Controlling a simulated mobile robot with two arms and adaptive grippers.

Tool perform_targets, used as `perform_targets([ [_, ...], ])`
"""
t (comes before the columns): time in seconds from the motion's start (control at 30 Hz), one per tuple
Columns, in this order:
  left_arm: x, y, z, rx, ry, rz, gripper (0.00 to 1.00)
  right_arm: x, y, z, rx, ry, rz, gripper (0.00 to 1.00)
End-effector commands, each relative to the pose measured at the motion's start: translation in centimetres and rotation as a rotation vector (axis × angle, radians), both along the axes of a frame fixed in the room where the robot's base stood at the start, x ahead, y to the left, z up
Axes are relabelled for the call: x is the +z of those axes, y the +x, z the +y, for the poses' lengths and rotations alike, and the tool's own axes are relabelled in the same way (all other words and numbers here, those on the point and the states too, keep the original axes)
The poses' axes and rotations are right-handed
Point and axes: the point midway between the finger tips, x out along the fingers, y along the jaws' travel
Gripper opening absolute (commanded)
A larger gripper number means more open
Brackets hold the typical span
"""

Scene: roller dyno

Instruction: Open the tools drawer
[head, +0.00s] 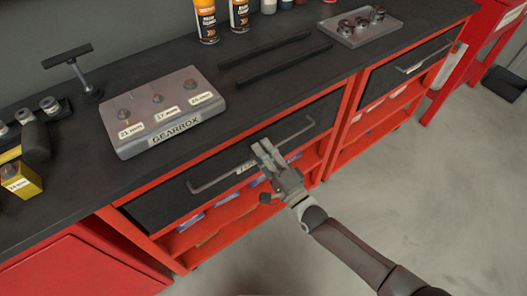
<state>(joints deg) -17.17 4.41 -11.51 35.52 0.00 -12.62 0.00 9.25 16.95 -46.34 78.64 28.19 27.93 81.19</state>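The tools drawer (160,209) is a wide dark front under the black worktop, in the left red cabinet, and looks shut. Its long grey bar handle (213,182) runs across the front. A white label (245,167) on the front is mostly hidden by my gripper. My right gripper (264,149) is at the middle of the handle, its fingers pointing toward the drawer and overlapping the bar. I cannot tell whether the fingers are closed on the bar or only around it. My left gripper is not in view.
A grey gearbox block (160,110) stands on the worktop (250,100) above the drawer. A second drawer (385,68) with its own handle is at the right. Red open shelves (225,214) lie below. The grey floor (400,190) in front is clear.

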Motion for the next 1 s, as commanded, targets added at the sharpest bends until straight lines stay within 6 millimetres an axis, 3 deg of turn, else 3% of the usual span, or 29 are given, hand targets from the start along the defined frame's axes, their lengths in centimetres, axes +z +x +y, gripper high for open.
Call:
perform_targets([
  [0.03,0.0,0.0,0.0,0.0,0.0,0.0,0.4,0.0,0.0,0.0,0.0,0.0,0.0,0.15],
  [0.17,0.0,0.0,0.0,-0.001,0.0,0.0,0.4,0.0,0.0,0.0,0.0,0.0,0.0,0.0],
  [0.63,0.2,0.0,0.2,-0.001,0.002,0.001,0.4,-0.1,-0.5,-0.4,0.0,-0.003,0.002,0.0],
  [0.77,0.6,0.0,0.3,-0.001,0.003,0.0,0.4,0.0,-1.6,-1.2,0.0,-0.004,0.003,0.0],
  [1.0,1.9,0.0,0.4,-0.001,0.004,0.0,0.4,-0.1,-5.9,-4.3,0.001,-0.008,0.007,0.0],
])
